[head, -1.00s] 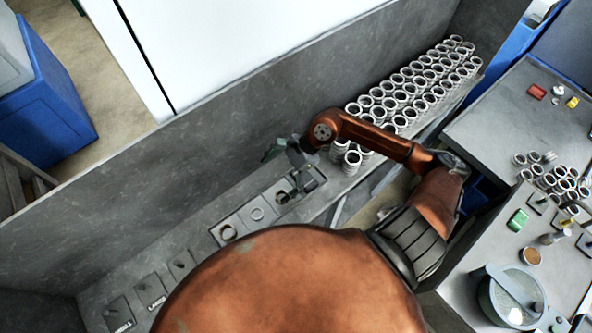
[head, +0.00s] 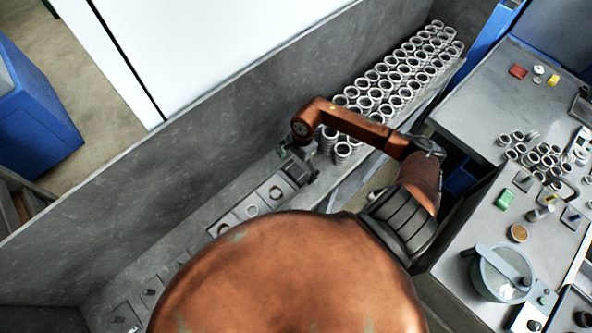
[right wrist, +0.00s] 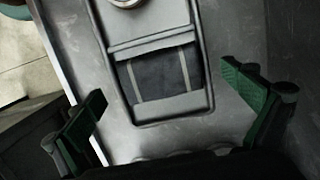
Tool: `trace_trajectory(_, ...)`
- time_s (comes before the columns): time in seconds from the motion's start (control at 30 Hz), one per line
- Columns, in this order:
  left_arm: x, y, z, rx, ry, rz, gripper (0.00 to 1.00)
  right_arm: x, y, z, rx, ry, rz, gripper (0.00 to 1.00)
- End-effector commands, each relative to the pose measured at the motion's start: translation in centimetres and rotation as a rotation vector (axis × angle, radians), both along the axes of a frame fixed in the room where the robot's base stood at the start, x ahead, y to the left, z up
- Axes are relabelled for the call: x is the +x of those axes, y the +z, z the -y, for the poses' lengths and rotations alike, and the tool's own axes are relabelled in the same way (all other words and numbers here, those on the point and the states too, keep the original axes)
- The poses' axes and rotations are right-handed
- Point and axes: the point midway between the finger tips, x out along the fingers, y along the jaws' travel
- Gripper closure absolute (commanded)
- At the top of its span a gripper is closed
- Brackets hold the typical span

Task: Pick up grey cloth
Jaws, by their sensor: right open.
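The grey cloth (right wrist: 158,75) looks like a dark grey square with two lighter strips across it. It lies in an end compartment of a grey tray (right wrist: 188,104) in the right wrist view. In the head view the cloth is hidden or too small to make out under my right gripper (head: 294,168). My right gripper's green-padded fingers (right wrist: 165,100) are spread wide on either side of the tray, with nothing between them in contact. My left gripper is not in view.
Several stacks of metal rings (head: 388,85) stand on the shelf close beside my right gripper. A grey wall (head: 190,135) runs along the shelf's far side. A ring (right wrist: 126,2) sits in the neighbouring compartment. A cluttered grey table (head: 470,110) is at the right.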

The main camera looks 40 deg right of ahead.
Motion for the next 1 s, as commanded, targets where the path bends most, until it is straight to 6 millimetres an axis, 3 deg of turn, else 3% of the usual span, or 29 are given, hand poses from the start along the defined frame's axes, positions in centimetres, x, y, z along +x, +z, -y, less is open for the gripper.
trace_trajectory(0.27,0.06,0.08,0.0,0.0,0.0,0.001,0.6,-0.05,-0.5,0.0,-0.001,-0.001,0.001,0.0)
trace_trajectory(0.83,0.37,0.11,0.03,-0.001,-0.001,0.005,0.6,-0.08,-0.47,0.01,0.0,-0.002,0.001,0.38)
trace_trajectory(1.0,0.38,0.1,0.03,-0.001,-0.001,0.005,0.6,-0.08,-0.47,0.01,0.0,-0.002,0.001,0.39)
